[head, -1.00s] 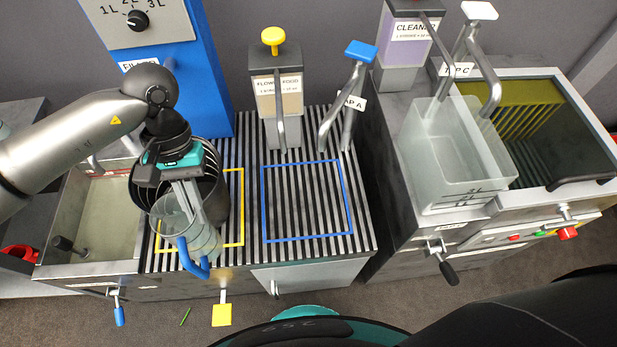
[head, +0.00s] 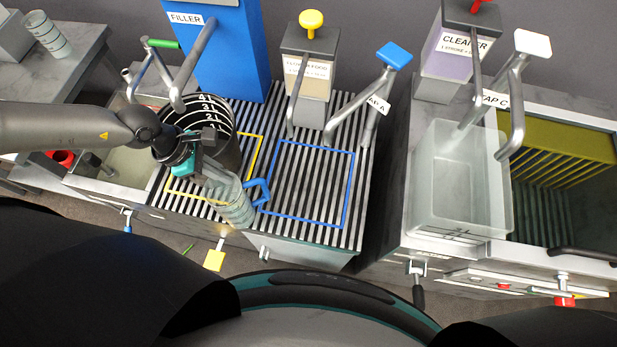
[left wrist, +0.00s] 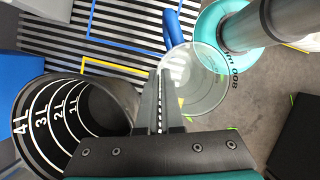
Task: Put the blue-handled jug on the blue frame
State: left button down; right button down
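The clear jug (head: 232,205) with a blue handle (head: 258,194) is in my left gripper (head: 207,172), near the rack's front edge between the yellow and blue frames. Its handle points right, across the blue frame's left edge in the picture. In the left wrist view the fingers (left wrist: 159,98) are shut on the wall of the jug (left wrist: 195,85), with the blue handle (left wrist: 173,28) beyond. I cannot tell whether the jug touches the rack. The blue frame (head: 349,190) is an empty outline on the striped rack. My right gripper is out of view.
A black bucket (head: 228,152) with litre marks stands on the yellow frame (head: 258,150), close behind my left gripper. Tap A (head: 361,105) and the yellow-topped dispenser (head: 309,70) stand behind the blue frame. A clear tank (head: 450,190) stands to the right across a gap.

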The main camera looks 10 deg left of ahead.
pick_arm(q)
jog(key=shift+s+a+n+t, duration=0.25)
jog(key=shift+a+n, duration=0.2)
jog(key=shift+n, duration=0.45)
jog(key=shift+a+r+n, duration=0.1)
jog(key=shift+n, duration=0.2)
jog(key=w+d+f, duration=0.1)
jog(key=w+d, duration=0.3)
jog(key=d, duration=0.4)
jog(key=w+d+f, duration=0.2)
jog(key=w+d, duration=0.2)
jog(key=d, duration=0.3)
jog(key=shift+w+d+f, duration=0.2)
jog(key=shift+d+f, duration=0.05)
jog(key=shift+d, duration=0.15)
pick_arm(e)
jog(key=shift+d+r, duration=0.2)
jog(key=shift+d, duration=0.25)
pick_arm(q)
jog(key=shift+f+t, duration=0.15)
jog(key=shift+t, duration=0.1)
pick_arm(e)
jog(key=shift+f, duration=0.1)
pick_arm(q)
jog(key=c, duration=1.1)
grip_release()
